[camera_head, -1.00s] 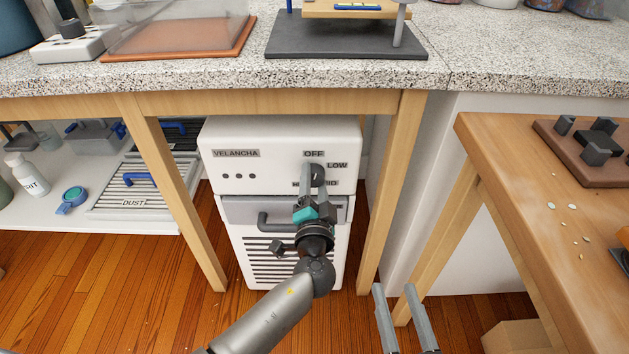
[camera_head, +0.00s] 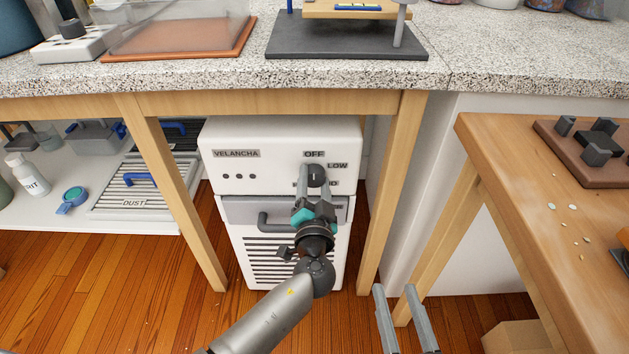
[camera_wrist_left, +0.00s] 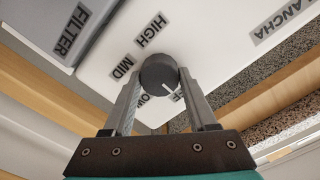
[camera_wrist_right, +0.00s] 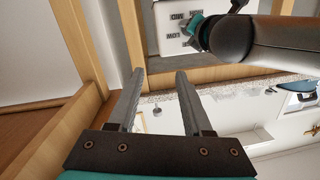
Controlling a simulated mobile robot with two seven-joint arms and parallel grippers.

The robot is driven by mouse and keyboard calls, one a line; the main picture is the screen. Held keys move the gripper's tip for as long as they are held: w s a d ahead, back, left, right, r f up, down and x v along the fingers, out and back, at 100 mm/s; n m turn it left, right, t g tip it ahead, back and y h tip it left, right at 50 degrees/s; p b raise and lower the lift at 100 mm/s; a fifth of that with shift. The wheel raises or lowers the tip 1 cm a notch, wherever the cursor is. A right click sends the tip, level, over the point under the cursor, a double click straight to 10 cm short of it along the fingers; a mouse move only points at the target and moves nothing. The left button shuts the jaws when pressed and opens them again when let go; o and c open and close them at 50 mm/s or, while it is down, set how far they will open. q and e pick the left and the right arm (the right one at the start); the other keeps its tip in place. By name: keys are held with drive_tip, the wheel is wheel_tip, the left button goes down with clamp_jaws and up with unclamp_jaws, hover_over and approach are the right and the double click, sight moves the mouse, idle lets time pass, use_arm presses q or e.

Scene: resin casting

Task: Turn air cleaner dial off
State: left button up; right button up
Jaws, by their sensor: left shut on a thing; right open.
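The air cleaner (camera_head: 281,138) is a white box under the stone-topped bench. Its dark round dial (camera_head: 318,181) is on the front's upper right, with OFF above it and LOW at upper right. My left gripper (camera_head: 313,174) is shut on the dial, one finger on each side. In the left wrist view the dial (camera_wrist_left: 157,72) sits between the fingertips. Its white mark slants to the lower right there, away from HIGH and MID. In the head view the mark looks near upright, toward OFF. My right gripper (camera_head: 394,288) is open and empty, low beside the bench's right leg.
Wooden bench legs (camera_head: 392,200) flank the air cleaner. A handle (camera_head: 264,221) sticks out below the dial. A wooden table (camera_head: 545,220) stands at right. A low shelf (camera_head: 105,222) at left holds a bottle and a DUST-labelled box.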

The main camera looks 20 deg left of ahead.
use_arm(q)
drive_tip(key=o, duration=1.4)
drive_tip(key=shift+c, duration=0.2)
drive_tip(key=shift+s, duration=0.1)
drive_tip(key=p+v, duration=0.2)
drive_tip(key=v, duration=1.3)
use_arm(e)
drive_tip(key=d+f+g+h, duration=0.1)
drive_tip(key=g, duration=0.1)
drive_tip(key=w+d+f+g+h, duration=0.1)
drive_tip(key=d+g, duration=0.1)
drive_tip(key=shift+f+n+g, duration=0.3)
drive_tip(key=shift+f+n, duration=0.05)
drive_tip(key=shift+n, duration=0.05)
use_arm(q)
drive_tip(key=shift+s+d, duration=0.1)
drive_tip(key=shift+s, duration=0.05)
use_arm(e)
drive_tip(key=shift+a, duration=0.1)
